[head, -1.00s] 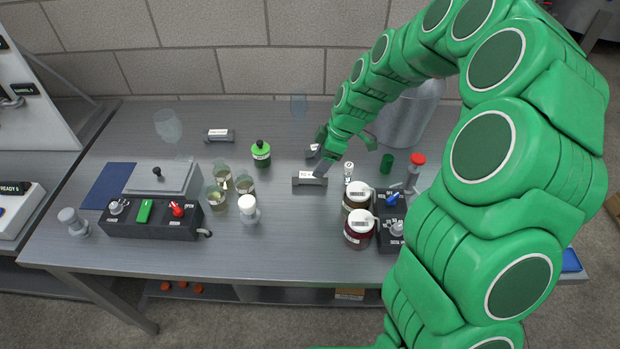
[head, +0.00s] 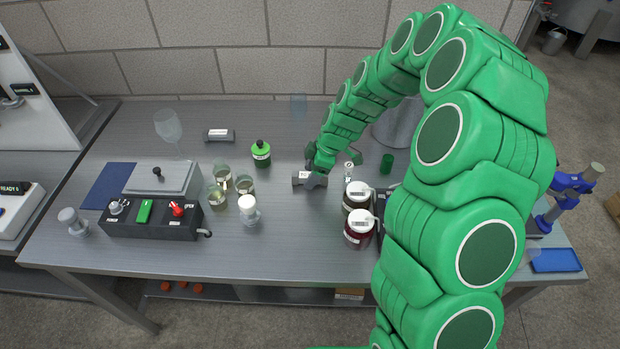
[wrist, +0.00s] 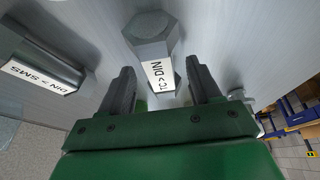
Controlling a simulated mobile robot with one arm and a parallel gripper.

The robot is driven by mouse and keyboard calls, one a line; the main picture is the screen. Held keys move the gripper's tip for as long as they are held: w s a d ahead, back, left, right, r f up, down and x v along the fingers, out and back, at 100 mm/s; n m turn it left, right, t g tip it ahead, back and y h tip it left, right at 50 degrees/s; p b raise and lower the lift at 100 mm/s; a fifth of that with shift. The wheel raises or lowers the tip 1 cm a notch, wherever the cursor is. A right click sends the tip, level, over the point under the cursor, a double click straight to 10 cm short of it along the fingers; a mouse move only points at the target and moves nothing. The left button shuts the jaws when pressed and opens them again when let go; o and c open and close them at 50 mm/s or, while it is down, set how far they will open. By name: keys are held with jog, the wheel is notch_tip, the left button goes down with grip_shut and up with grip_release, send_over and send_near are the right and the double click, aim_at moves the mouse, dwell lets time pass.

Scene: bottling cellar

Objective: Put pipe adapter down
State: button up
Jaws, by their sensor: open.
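The pipe adapter labelled TC > DIN (wrist: 152,36) is a grey hexagonal piece with a white label. It lies on the bench between the spread fingers of my gripper (wrist: 160,82) in the wrist view, with a gap visible on each side. In the head view, a grey adapter (head: 303,179) is at the end of my arm, and my gripper (head: 316,172) is low over it, partly hiding it. A second adapter, labelled DIN > SMS (wrist: 42,72), lies to the left in the wrist view.
The bench (head: 280,240) also holds a grey adapter (head: 219,135) at the back, a green bottle (head: 261,154), several small jars, a control box (head: 150,222) and two dark jars (head: 358,228) close to my arm. The front middle is clear.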

jog(key=shift+a+f, duration=0.25)
jog(key=shift+f, duration=0.35)
grip_shut()
jog(key=shift+r, duration=0.1)
jog(key=shift+r, duration=0.55)
notch_tip(320, 180, up, 2)
jog(key=shift+r, duration=0.1)
jog(key=s+d+r, duration=0.3)
jog(key=s+r, duration=0.6)
jog(key=s, duration=0.4)
jog(key=shift+s+d+r, duration=0.25)
jog(key=shift+d+r, duration=0.05)
jog(key=shift+d, duration=0.1)
